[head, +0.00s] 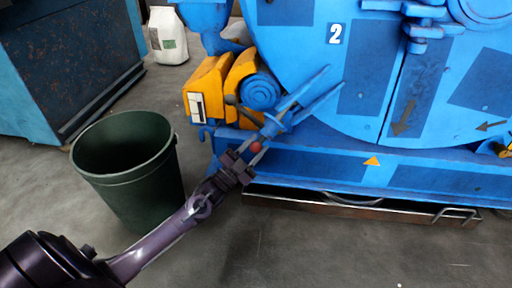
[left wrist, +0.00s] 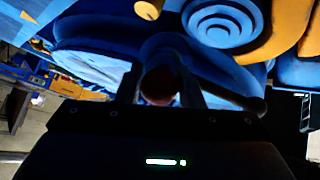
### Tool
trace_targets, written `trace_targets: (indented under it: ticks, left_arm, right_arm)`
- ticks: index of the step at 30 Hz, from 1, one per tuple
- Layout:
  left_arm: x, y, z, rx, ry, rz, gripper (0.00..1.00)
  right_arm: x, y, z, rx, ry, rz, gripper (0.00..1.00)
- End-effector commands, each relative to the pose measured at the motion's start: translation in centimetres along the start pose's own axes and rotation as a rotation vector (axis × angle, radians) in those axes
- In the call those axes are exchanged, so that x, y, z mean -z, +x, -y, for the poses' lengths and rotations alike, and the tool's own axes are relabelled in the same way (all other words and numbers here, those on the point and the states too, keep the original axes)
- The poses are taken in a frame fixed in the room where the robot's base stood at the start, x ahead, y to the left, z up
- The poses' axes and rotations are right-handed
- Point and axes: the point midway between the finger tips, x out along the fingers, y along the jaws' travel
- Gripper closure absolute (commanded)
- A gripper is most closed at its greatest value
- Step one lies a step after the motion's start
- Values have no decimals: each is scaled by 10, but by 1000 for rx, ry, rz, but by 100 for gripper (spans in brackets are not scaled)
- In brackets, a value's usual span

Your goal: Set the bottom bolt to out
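A red ball knob (head: 256,148) sits at the lower front of the blue drum machine, below a blue bracket (head: 274,124) with prong-like arms. I take it for the bottom bolt's handle; how far the bolt is drawn cannot be told. My left gripper (head: 250,156) reaches up from the lower left, its fingers around the knob. In the left wrist view the red knob (left wrist: 160,86) lies between the two dark fingers (left wrist: 161,82). The fingers look apart, one on each side of it; contact is not clear. My right gripper is out of view.
A dark lever (head: 242,109) with a rounded end projects just above my gripper, beside yellow blocks (head: 207,92). A green bin (head: 128,165) stands close left of my left arm. A metal-edged tray (head: 360,207) lies under the machine. The floor in front is clear.

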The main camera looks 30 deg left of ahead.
Motion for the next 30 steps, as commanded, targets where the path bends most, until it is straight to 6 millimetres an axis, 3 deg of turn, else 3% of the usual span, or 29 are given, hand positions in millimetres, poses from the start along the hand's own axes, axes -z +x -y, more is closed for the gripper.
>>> trace_targets:
  ticks: [1, 5, 14, 25, 30]
  left_arm:
    - [-2, 0, 3, 4, 5, 7, 61]
    - [-1, 0, 2, 3, 4, 4, 45]
    - [0, -2, 1, 1, 1, 2, 45]
    - [1, -57, 2, 1, 1, 7, 45]
    - [0, -74, 2, 2, 2, 4, 45]
  right_arm:
    - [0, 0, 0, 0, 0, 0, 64]
    - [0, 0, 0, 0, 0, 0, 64]
    - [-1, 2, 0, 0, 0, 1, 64]
    - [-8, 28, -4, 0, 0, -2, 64]
    - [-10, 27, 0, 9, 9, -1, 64]
